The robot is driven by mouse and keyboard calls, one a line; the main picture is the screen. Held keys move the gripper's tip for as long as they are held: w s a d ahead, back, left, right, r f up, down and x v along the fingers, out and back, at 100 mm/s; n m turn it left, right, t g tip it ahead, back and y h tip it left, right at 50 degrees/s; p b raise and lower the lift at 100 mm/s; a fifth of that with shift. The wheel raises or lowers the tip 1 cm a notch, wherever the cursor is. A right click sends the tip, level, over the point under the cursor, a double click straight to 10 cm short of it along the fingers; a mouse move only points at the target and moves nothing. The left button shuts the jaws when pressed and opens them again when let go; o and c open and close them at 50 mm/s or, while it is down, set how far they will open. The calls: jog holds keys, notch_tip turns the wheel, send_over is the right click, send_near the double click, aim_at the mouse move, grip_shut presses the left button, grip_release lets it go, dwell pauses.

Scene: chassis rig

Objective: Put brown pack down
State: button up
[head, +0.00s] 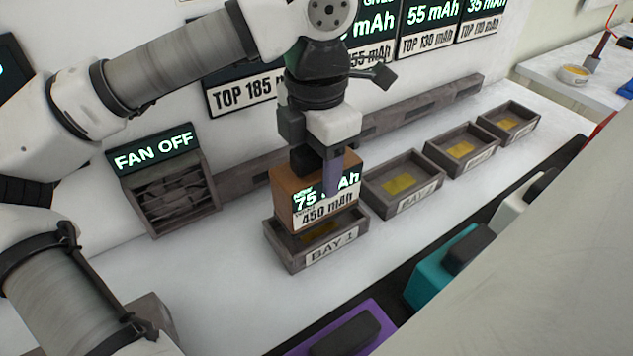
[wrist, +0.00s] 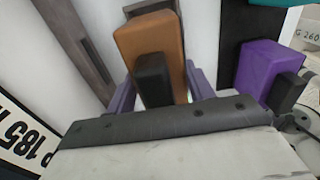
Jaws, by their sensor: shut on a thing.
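The brown pack (head: 298,190) is a box with a dark block on top and a front label reading "75 mAh" and "450 mAh". It is upright over the tray marked BAY 1 (head: 332,253), with its lower part at or just above the rim; I cannot tell if it touches the tray floor. My gripper (head: 322,165) points down and is shut on the pack. In the wrist view the brown pack (wrist: 150,45) and its dark block sit between my purple fingers (wrist: 160,88).
More bay trays, such as BAY 2 (head: 408,199), run in a row to the right. A fan box (head: 170,190) under a "FAN OFF" sign stands at left. A purple pack (head: 350,335) and a teal pack (head: 440,268) lie along the front.

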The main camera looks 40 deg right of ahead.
jog(key=shift+f, duration=2)
jog(key=shift+f, duration=0.2)
jog(key=o, duration=1.3)
jog(key=shift+o, duration=0.2)
jog(key=shift+r, duration=0.1)
notch_tip(320, 180, up, 12)
jog(key=shift+r, duration=0.1)
